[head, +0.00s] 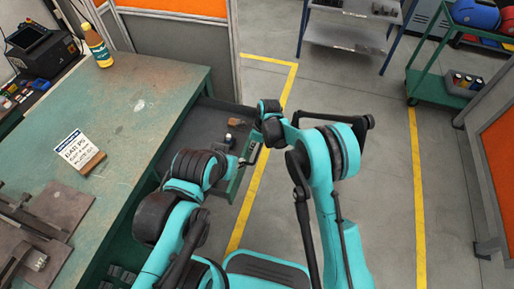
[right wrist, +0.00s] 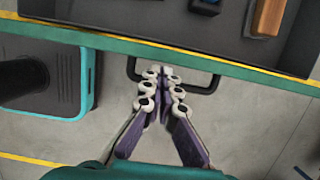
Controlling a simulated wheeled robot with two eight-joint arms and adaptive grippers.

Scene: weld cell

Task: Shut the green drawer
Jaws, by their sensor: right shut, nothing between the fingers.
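The green drawer (head: 196,128) stands open, pulled out from the right side of the green workbench. Its dark inside holds a few small items. In the right wrist view, its green front edge (right wrist: 247,70) crosses the upper picture, with a black bar handle (right wrist: 203,90) on it. My right gripper (right wrist: 163,72) is shut and empty, its fingertips overlapping the handle in that view; I cannot tell whether they touch it. In the head view, my right gripper (head: 250,153) is at the drawer's front. My left arm is bent over the bench side, and its gripper does not show.
The workbench (head: 135,105) carries a bottle (head: 97,46), a sign (head: 77,149) and metal plates (head: 52,212). A brown-handled item (right wrist: 268,17) lies in the drawer. Grey floor with yellow lines is clear to the right. A green cart (head: 440,88) stands at the back right.

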